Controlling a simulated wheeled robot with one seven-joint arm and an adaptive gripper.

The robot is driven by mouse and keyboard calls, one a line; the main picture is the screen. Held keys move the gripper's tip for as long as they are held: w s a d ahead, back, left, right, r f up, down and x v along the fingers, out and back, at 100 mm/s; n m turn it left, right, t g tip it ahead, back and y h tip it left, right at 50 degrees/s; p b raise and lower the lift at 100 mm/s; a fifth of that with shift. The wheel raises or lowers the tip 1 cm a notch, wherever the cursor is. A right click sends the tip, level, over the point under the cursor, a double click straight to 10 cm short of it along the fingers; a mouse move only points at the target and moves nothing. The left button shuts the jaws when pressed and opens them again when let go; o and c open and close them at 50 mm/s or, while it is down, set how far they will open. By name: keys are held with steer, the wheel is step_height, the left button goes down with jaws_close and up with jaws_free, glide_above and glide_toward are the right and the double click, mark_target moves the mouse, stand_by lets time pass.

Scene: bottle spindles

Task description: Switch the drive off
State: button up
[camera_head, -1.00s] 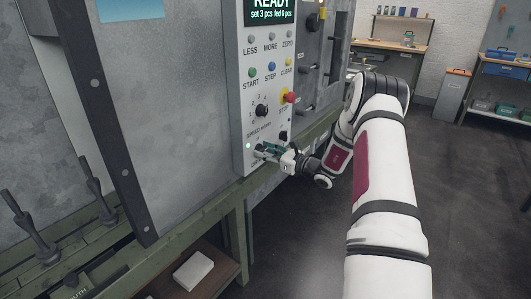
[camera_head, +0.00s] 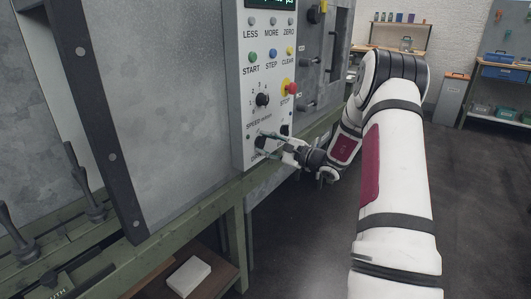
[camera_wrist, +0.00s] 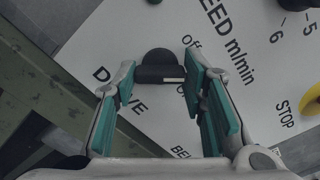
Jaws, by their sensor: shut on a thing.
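The drive knob (camera_wrist: 158,60) is a black rotary knob with a white mark on the light grey control panel (camera_head: 245,95). In the wrist view it stands between the fingertips of my gripper (camera_wrist: 160,66), beside the printed words "DRIVE" and "off". The white mark runs sideways toward the right finger. My gripper (camera_head: 270,143) is shut on the knob at the panel's lower part. In the head view the fingers largely hide the knob. A small lamp (camera_head: 248,137) left of it looks dark.
Above are the speed knob (camera_head: 262,100), the red stop button (camera_head: 291,89) and several coloured buttons. The green machine rail (camera_head: 215,190) runs just below the panel. A large grey door (camera_head: 165,100) stands to the left. Open floor lies to the right.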

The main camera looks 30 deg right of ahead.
steer(key=n+b, duration=0.7)
steer(key=b, duration=0.5)
steer(key=shift+f, duration=0.15)
steer(key=shift+n, duration=0.4)
steer(key=o, duration=1.2)
steer(key=shift+c, duration=0.2)
steer(key=v, duration=1.2)
